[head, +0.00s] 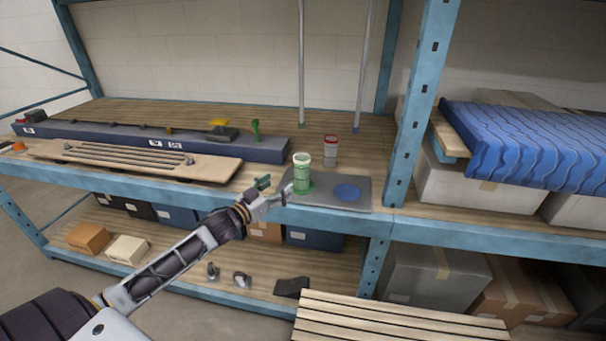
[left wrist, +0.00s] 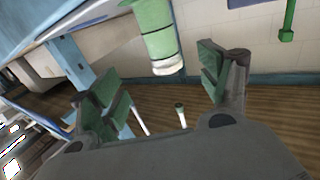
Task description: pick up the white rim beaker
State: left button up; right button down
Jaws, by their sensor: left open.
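The white rim beaker (head: 302,174) is a green cup with a pale rim, standing upright on a dark grey mat (head: 325,188) on the shelf. In the left wrist view the beaker (left wrist: 156,32) shows upside down, its white rim lowest, in line with the gap between my fingers. My left gripper (head: 275,190) is open and empty, just left of and in front of the beaker, at the shelf's front edge. Its green-padded fingers also show in the left wrist view (left wrist: 160,88). My right gripper is not in view.
A clear beaker with a red rim (head: 331,151) stands close behind, to the right. A wooden board (head: 140,160) and a long dark block (head: 160,139) fill the left. A blue upright post (head: 412,110) rises on the right.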

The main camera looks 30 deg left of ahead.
aim_at(297, 171)
pick_arm(q)
jog(key=shift+w+d, duration=0.15)
jog(key=shift+w, duration=0.75)
jog(key=shift+w+d, duration=0.15)
jog(key=shift+w, duration=0.65)
jog(key=shift+w+d, duration=0.15)
jog(key=shift+w, duration=0.65)
jog(key=shift+w+d+p, duration=0.15)
jog(key=shift+w+p, duration=0.05)
jog(key=shift+w, duration=0.5)
jog(key=shift+w+d+p, duration=0.1)
jog(key=shift+w+p, duration=0.05)
jog(key=shift+w, duration=0.55)
jog(key=shift+w+d, duration=0.1)
jog(key=shift+w, duration=0.25)
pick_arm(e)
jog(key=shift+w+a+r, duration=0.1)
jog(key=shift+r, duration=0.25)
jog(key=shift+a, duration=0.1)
pick_arm(q)
jog(key=shift+w, duration=0.15)
jog(key=shift+w+d+p, duration=0.15)
jog(key=shift+w+p, duration=0.25)
jog(key=shift+w, duration=1.05)
jog(key=shift+w+d, duration=0.2)
jog(key=shift+w, duration=0.8)
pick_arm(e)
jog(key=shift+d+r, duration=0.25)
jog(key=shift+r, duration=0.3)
